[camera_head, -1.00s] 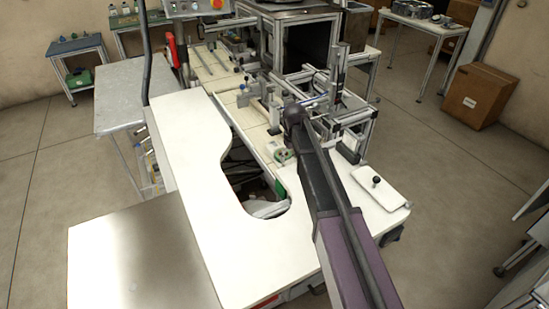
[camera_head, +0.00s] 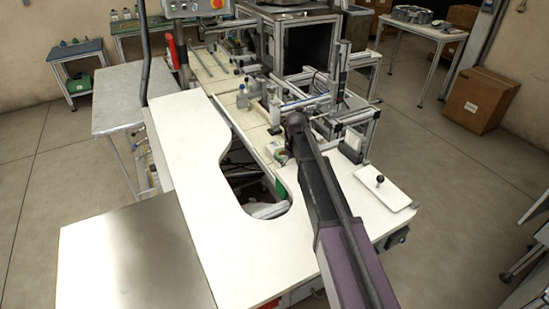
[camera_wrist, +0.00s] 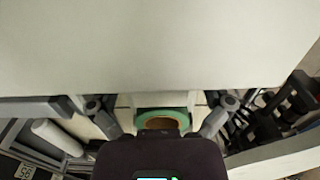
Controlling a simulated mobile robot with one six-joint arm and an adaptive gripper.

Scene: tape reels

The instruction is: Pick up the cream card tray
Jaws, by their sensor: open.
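I cannot pick out the cream card tray with certainty. A pale flat surface (camera_wrist: 150,45) fills the upper part of the wrist view, and I cannot tell whether it is the tray or the worktop. My gripper (camera_wrist: 162,103) is open, with its two grey fingers spread apart and nothing seen held between them. A green ring-shaped reel (camera_wrist: 162,121) shows between and below the fingertips in the wrist view. In the head view my arm hides the gripper.
The white worktop (camera_head: 185,150) has a curved cutout (camera_head: 250,185) with dark parts below. A pale plate with a black knob (camera_head: 365,188) lies at its right. A metal frame machine (camera_head: 300,60) stands at the back. A metal sheet (camera_head: 130,255) lies at front left.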

